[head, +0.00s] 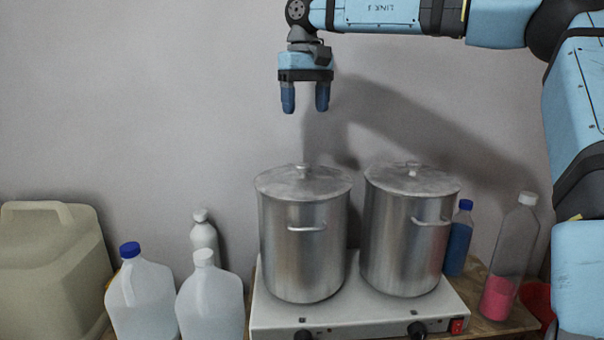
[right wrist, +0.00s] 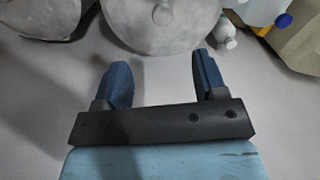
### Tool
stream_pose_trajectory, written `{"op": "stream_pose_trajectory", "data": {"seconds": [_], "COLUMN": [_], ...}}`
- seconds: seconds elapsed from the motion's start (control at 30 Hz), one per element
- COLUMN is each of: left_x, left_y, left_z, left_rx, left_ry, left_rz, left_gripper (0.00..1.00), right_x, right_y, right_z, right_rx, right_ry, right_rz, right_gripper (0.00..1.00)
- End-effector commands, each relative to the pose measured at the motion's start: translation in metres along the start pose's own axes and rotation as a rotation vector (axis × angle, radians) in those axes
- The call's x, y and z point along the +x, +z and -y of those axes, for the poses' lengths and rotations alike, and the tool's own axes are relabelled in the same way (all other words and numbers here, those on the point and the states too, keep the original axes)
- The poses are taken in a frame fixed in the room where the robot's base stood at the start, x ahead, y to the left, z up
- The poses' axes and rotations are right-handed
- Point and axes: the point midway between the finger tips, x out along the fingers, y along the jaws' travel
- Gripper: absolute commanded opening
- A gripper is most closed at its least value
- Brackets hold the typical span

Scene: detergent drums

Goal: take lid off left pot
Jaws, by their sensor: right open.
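The left pot (head: 302,250) is a tall steel pot standing on a white hotplate (head: 350,312). Its round metal lid (head: 280,182) is on it, with a small knob (head: 303,170) at the centre. In the right wrist view the lid (right wrist: 185,32) shows at the top, with its knob (right wrist: 163,14). A like pot (head: 405,250) with its own lid (head: 435,184) stands to the right. My right gripper (head: 305,105) is open and empty, pointing down above the left pot, well clear of the lid. It also shows in the right wrist view (right wrist: 163,75). My left gripper is not in view.
White jugs (head: 143,300) and a large beige canister (head: 50,265) stand on the left. A blue bottle (head: 458,240) and a clear bottle with pink liquid (head: 505,265) stand on the right. A plain wall is behind. The air above the lids is clear apart from my arm.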

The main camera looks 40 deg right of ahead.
Motion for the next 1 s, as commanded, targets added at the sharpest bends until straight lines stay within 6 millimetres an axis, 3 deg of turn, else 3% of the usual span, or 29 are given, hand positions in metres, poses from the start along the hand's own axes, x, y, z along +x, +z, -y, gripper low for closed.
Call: {"op": "stream_pose_trajectory", "data": {"seconds": [0.17,0.4,0.67,1.0], "left_x": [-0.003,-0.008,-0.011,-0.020], "left_y": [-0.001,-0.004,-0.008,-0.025], "left_z": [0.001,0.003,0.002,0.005], "left_rx": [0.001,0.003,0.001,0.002], "left_ry": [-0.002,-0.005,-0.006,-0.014], "left_rz": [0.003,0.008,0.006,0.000], "left_gripper": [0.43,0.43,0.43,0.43], "right_x": [0.022,0.068,0.089,0.133], "right_y": [0.000,0.000,-0.001,-0.006], "right_z": [0.000,0.000,0.000,0.002], "right_rx": [-0.002,-0.001,0.000,0.000], "right_ry": [0.000,0.000,0.000,0.000], "right_rz": [0.004,0.003,0.002,0.003], "right_gripper": [0.65,0.65,0.65,0.65]}}
